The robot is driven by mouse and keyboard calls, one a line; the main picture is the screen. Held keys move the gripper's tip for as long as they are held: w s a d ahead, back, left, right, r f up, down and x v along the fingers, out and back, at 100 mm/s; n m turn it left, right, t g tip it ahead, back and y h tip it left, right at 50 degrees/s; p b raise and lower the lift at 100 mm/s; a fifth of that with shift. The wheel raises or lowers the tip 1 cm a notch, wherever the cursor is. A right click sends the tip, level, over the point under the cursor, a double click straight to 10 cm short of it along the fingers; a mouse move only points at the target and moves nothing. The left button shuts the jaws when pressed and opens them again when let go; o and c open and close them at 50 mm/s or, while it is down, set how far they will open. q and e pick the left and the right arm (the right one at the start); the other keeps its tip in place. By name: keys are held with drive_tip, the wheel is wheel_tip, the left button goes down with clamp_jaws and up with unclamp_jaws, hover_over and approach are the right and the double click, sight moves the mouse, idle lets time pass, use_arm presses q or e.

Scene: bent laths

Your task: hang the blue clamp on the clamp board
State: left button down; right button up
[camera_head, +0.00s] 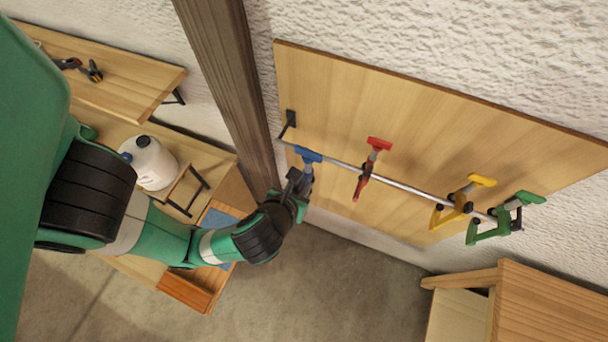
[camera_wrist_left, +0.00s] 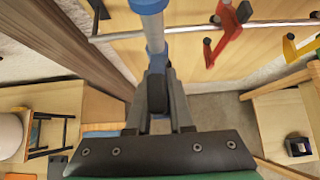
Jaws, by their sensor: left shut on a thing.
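The blue clamp (camera_head: 308,155) is upright at the left part of the metal rail (camera_head: 340,165) on the wooden clamp board (camera_head: 440,110). Its blue top overlaps the rail in the head view; I cannot tell whether it rests on it. My left gripper (camera_head: 299,183) is shut on the clamp's lower part, below the rail. In the left wrist view, the clamp's grey bar (camera_wrist_left: 152,28) rises from between the fingers (camera_wrist_left: 158,92) and passes in front of the rail (camera_wrist_left: 210,29). The fingers hide part of the clamp. My right gripper is not in view.
A red clamp (camera_head: 370,168), a yellow clamp (camera_head: 460,202) and a green clamp (camera_head: 503,218) hang farther right. A wooden post (camera_head: 232,85) stands left of the board. A white jug (camera_head: 152,163) stands on the bench. A wooden cabinet (camera_head: 550,305) is lower right.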

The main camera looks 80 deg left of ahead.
sight(308, 154)
use_arm(q)
drive_tip(key=shift+s+d, duration=0.1)
drive_tip(key=w+a, duration=0.8)
drive_tip(key=a, duration=0.3)
drive_tip(key=shift+w+a+f+b, duration=0.15)
drive_tip(key=shift+f+b, duration=1.3)
drive_tip(key=shift+f, duration=1.05)
drive_tip(key=c, duration=0.7)
unclamp_jaws()
drive_tip(key=p+v, duration=0.1)
drive_tip(key=v, duration=1)
drive_tip(key=shift+r+p, duration=0.25)
drive_tip(key=shift+p, duration=0.05)
